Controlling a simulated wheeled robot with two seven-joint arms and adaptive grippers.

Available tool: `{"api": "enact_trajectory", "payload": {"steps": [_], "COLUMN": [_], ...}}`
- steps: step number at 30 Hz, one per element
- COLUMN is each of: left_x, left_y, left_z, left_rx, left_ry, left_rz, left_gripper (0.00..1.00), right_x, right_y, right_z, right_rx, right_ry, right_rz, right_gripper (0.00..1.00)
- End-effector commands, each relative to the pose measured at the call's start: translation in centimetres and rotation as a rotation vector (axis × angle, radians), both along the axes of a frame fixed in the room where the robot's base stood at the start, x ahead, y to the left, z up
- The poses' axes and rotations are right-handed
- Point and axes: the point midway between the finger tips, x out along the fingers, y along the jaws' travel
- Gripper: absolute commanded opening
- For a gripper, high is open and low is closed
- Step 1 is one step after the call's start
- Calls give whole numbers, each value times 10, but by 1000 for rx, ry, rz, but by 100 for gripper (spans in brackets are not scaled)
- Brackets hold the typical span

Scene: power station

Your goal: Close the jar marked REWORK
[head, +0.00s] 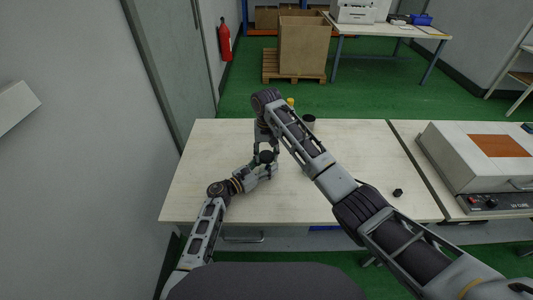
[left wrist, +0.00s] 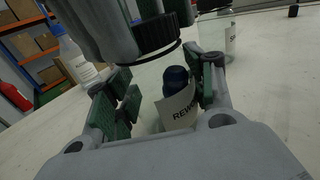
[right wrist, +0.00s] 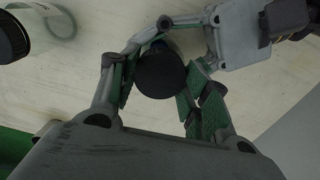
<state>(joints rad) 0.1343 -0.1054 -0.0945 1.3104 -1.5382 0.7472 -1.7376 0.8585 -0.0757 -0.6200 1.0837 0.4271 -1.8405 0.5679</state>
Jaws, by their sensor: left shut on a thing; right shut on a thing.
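The jar marked REWORK (left wrist: 180,112) stands between the fingers of my left gripper (left wrist: 165,100), which is shut on it. A dark blue thing (left wrist: 177,80) shows at its top. My right gripper (head: 266,150) comes down from above and is shut on a black round lid (left wrist: 157,36). In the left wrist view the lid is above the jar and looks apart from it. In the right wrist view the lid (right wrist: 160,73) lies between the right fingers and hides the jar below. In the head view the grippers mostly hide the jar.
A white bottle with a blue cap (left wrist: 72,58) and another labelled jar (left wrist: 230,40) stand nearby. A clear jar with a black lid (right wrist: 45,25) shows in the right wrist view. A small black object (head: 398,192) lies on the table. A UV CURE machine (head: 470,160) is at right.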

Motion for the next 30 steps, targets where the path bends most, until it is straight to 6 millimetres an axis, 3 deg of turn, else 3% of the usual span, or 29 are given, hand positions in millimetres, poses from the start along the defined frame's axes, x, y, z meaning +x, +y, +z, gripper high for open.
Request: {"api": "enact_trajectory", "payload": {"steps": [3,7,8,12,23,30], "left_x": [0,0,-1,0,0,0], "left_y": [-1,-1,-1,-1,-1,0], "left_z": [0,0,0,0,0,0], "left_rx": [0,0,0,0,-1,-1], "left_ry": [0,0,0,0,1,1], "left_rz": [-2,-2,-2,-2,-1,-1], "left_gripper": [0,0,0,0,0,0], "right_x": [0,0,0,0,0,1], "right_y": [1,1,1,1,0,0], "right_z": [0,0,0,0,1,16], "right_rx": [3,2,2,1,1,1], "right_ry": [0,-1,-1,-1,-1,-2], "right_rz": [-93,-86,-86,-85,-84,-83], "right_gripper": [18,18,49,67,68,68]}}
